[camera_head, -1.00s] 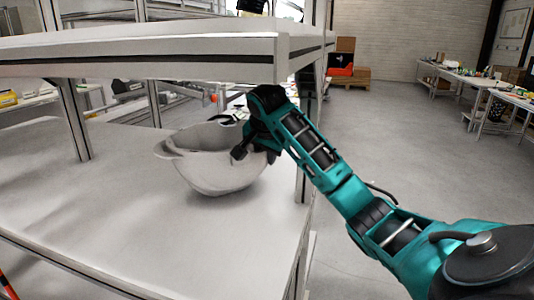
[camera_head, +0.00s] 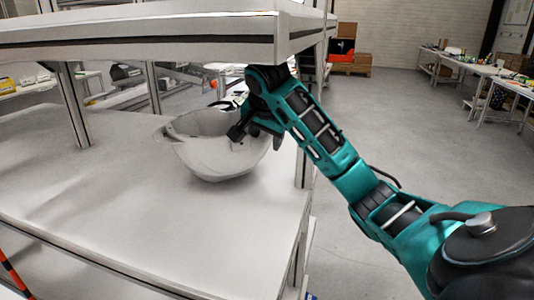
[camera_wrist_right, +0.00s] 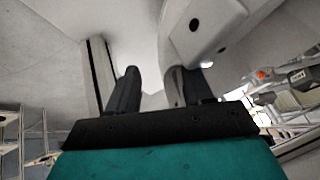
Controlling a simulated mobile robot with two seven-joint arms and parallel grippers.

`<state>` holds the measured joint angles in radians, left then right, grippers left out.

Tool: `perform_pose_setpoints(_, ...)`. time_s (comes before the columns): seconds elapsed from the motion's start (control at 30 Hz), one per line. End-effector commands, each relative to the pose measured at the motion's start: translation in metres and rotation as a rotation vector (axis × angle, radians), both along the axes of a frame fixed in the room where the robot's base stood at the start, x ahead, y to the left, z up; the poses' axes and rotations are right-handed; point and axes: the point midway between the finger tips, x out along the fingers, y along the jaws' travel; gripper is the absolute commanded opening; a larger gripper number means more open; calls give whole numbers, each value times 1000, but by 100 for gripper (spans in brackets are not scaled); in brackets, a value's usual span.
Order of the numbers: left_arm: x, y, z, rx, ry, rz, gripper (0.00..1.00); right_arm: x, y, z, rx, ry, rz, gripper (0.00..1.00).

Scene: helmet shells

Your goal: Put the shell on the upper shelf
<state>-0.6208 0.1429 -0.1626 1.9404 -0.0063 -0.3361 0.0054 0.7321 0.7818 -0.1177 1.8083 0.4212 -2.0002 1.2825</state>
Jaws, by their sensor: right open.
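The pale grey helmet shell (camera_head: 215,158) sits on the lower shelf surface (camera_head: 110,200), under the upper shelf (camera_head: 150,38). It looks like a bowl with its opening upward and a brim toward the left. My right gripper (camera_head: 240,130) is at the shell's right rim, reaching in below the upper shelf's corner. It is open; the arm partly hides the contact area, so I cannot tell whether the fingers touch the rim. In the right wrist view the two dark fingers (camera_wrist_right: 160,88) stand apart, with pale surfaces behind them. My left gripper is not in view.
A metal post (camera_head: 72,105) stands left of the shell. Another post (camera_head: 302,165) stands just right of it, close to my right arm. The upper shelf's edge is directly above my right wrist. The lower shelf is clear in front and left. Tables (camera_head: 485,75) stand far right.

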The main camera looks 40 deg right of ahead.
Motion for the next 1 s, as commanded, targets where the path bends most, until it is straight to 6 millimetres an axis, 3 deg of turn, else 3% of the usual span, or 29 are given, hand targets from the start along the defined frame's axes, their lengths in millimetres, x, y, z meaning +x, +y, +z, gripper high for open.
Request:
perform_pose_setpoints(0.5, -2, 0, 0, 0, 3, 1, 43, -59, 57, 2, -5, -5, 2, 51)
perform_pose_setpoints(1.0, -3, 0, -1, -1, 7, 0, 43, -69, 67, 0, 0, 0, -1, 51)
